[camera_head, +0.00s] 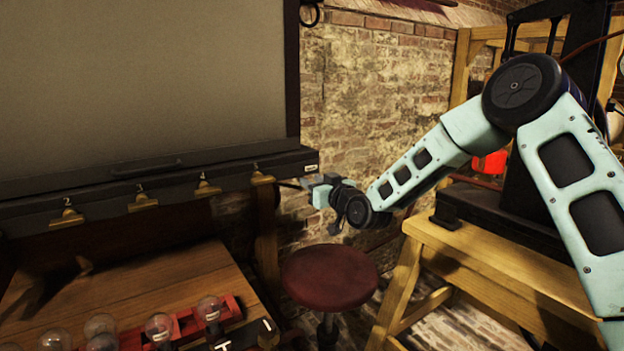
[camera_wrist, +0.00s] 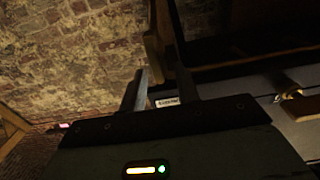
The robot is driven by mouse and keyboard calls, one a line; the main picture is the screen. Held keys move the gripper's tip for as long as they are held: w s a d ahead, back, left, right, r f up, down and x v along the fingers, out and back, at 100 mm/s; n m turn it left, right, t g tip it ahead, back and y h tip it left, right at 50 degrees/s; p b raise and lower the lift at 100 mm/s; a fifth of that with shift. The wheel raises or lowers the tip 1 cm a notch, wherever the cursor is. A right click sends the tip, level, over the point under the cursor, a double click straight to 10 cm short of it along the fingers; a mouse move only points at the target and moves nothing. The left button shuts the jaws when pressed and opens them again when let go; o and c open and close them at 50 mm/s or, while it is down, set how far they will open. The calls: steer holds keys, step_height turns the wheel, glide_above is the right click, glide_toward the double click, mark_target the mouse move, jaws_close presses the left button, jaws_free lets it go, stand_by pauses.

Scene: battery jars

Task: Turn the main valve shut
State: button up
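A dark bar crosses the left of the head view (camera_head: 100,195) with brass levers along it, some numbered 2, 3 and 4. The rightmost brass lever (camera_head: 262,178) is near the bar's right end, beside a small pale label (camera_head: 311,168) too small to read. I cannot tell for certain which fitting is the main valve. My gripper (camera_head: 303,183) is at the bar's right end, just right of that lever. In the wrist view, its fingers (camera_wrist: 158,92) stand apart, with the pale label (camera_wrist: 167,102) seen between them and a brass lever (camera_wrist: 290,95) to the right.
A round red stool (camera_head: 330,277) stands below my gripper. A wooden bench (camera_head: 150,290) with glass bulbs and a red rack (camera_head: 225,314) is at lower left. A wooden stand (camera_head: 490,262) is at right. A brick wall (camera_head: 370,90) is behind.

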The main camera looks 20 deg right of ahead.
steer(key=shift+w+a, duration=0.2)
steer(key=shift+w, duration=0.35)
jaws_close()
steer(key=shift+d+f+m+b, duration=0.1)
steer(key=shift+f+m+b, duration=0.05)
steer(key=shift+m+b, duration=0.15)
steer(key=shift+m, duration=0.5)
jaws_free()
steer(key=shift+d, duration=0.1)
